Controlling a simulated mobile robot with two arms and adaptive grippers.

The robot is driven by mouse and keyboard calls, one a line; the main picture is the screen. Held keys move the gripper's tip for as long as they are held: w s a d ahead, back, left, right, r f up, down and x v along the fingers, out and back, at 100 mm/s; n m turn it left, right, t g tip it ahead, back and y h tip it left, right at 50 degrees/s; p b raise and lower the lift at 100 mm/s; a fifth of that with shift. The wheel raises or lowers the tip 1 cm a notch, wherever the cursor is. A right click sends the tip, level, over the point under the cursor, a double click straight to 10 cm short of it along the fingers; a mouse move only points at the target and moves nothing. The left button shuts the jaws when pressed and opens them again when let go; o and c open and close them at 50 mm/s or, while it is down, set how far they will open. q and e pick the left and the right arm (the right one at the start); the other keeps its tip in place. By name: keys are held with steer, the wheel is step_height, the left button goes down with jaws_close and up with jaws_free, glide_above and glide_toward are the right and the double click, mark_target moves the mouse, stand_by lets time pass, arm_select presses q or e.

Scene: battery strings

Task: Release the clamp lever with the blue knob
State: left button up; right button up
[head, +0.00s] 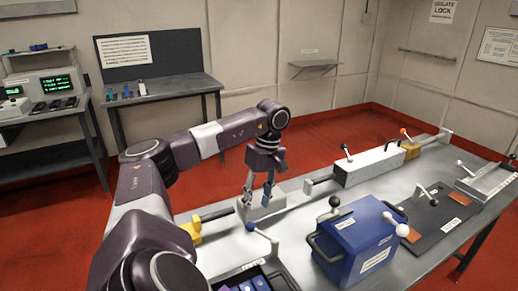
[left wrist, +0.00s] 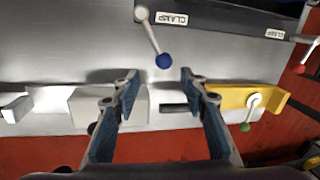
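The clamp lever is a pale metal arm with a blue knob (head: 250,227) at its end, near the front of the metal bench in the head view. In the left wrist view the blue knob (left wrist: 164,61) is just past the fingertips, roughly midway between them, and its arm runs up to a pivot beside a CLAMP label. My left gripper (head: 257,198) points down above the bench, in front of a white block. It is open in the left wrist view (left wrist: 159,75), with nothing between its fingers. I see no contact with the knob. My right gripper is not in view.
A white block (left wrist: 110,107) lies behind the left finger in the wrist view. A yellow block (left wrist: 236,97) carries a green-knobbed lever (left wrist: 246,126). A red knob (left wrist: 299,69) is at far right. A blue box (head: 362,247) with handles stands to the right on the bench (head: 310,215).

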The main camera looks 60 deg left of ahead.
arm_select(q)
steer(key=shift+w+r, duration=0.25)
steer(key=shift+r, duration=0.85)
steer(key=shift+w+r, duration=0.2)
steer(key=shift+r, duration=0.9)
steer(key=shift+f, duration=0.1)
